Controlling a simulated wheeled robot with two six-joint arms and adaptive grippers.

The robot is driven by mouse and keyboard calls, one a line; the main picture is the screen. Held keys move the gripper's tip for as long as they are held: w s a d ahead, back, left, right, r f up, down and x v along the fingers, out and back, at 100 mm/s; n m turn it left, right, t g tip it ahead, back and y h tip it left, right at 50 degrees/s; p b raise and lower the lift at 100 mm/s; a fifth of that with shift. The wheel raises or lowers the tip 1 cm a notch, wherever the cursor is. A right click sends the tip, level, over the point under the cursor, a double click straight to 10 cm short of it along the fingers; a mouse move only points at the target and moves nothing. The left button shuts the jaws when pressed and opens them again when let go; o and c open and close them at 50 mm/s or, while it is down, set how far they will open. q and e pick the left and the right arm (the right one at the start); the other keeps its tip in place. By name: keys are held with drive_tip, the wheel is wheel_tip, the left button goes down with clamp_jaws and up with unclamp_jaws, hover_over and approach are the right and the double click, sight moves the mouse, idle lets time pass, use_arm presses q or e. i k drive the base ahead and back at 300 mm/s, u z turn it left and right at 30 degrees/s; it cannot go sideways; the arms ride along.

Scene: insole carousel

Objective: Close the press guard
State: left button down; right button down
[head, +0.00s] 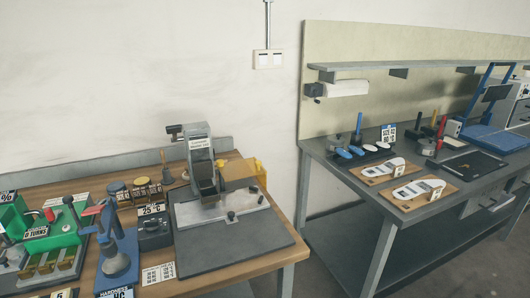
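A grey bench press (201,160) with a white label stands on a dark base plate (235,245) at the right end of the wooden-topped table. A yellow panel (240,170), which looks like the press guard, sticks out to the right of the press head. It appears swung aside, and the front of the press is uncovered. Its hinge is too small to make out. Neither of my grippers is in view.
Left of the press stand a dark control box (153,231), a blue hardness tester (117,255) and a green fixture (38,232). A grey bench (350,185) with insole boards (424,193) stands to the right, across a gap. The front of the base plate is clear.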

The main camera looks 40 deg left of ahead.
sight(237, 170)
drive_tip(key=u, duration=0.65)
drive_tip(key=i, duration=0.7)
drive_tip(key=u, duration=0.85)
